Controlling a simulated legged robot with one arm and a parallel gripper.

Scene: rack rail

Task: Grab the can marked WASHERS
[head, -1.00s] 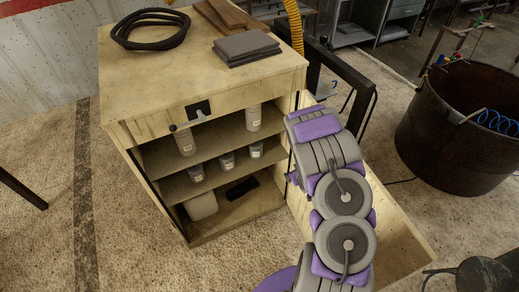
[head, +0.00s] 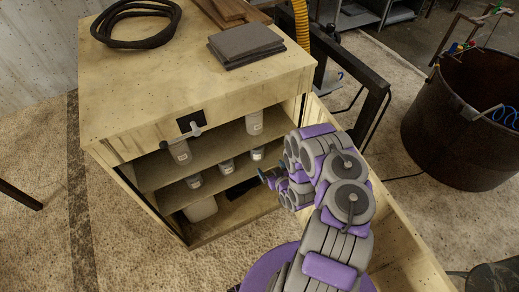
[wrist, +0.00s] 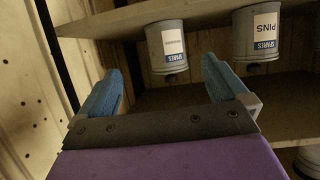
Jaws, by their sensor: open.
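Small grey cans stand on the middle shelf of the wooden cabinet in the head view. The wrist view is upside down and shows two of them. The nearer-to-centre can (wrist: 167,48) has a white and blue SPARES label whose long word is too small to read surely. The other can (wrist: 257,38) reads PINS. The centre can seems to be the rightmost one (head: 257,154) in the head view. My gripper (wrist: 164,82) is open and empty, with its blue fingers pointing toward the centre can but apart from it. My gripper also shows in the head view (head: 269,180), at the cabinet's right opening.
The cabinet (head: 130,85) has shelves above and below the cans, and a side wall (wrist: 30,100) close to my gripper. Larger containers (head: 254,122) stand on the upper shelf. A pale bin (head: 201,209) sits at the bottom. A rusty drum (head: 450,125) stands at right.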

